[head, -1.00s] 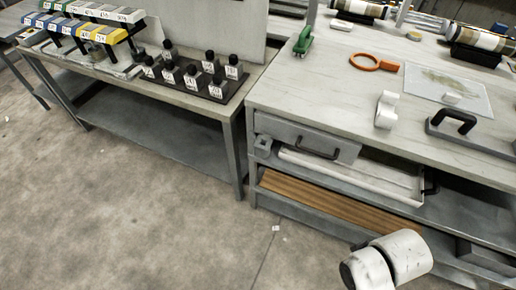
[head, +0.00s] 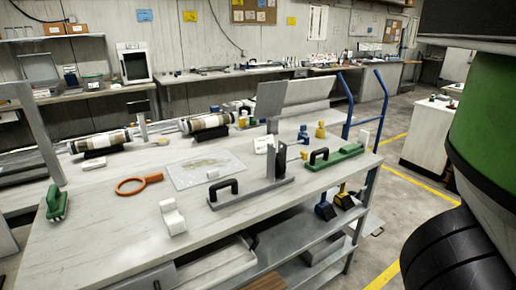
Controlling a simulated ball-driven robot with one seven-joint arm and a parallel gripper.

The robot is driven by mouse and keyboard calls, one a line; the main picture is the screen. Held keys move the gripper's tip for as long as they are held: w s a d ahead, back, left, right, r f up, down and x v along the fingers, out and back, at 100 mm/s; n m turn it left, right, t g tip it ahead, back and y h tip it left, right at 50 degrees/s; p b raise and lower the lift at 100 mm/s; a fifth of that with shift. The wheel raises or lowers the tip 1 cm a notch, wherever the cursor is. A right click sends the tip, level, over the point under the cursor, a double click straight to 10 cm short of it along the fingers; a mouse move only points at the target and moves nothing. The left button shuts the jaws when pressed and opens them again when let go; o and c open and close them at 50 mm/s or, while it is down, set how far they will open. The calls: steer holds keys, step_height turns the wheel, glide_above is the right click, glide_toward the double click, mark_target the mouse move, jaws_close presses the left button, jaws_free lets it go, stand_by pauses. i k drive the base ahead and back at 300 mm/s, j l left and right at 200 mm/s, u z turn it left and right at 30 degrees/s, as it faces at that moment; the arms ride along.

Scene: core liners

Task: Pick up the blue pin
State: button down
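A small blue piece (head: 303,133), which looks like the blue pin, stands upright near the far right part of the worktable (head: 110,240). It is small in the head view and its exact shape is hard to make out. A yellow piece (head: 320,130) of similar form stands just right of it. My gripper is not in view, so its state and what it holds are hidden.
Near the blue piece are a green tool with a black handle (head: 335,157) and a grey plate fixture (head: 250,192). A blue-railed frame (head: 384,92) stands behind.

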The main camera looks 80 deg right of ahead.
mark_target(303, 128)
steer(key=z, duration=2.1)
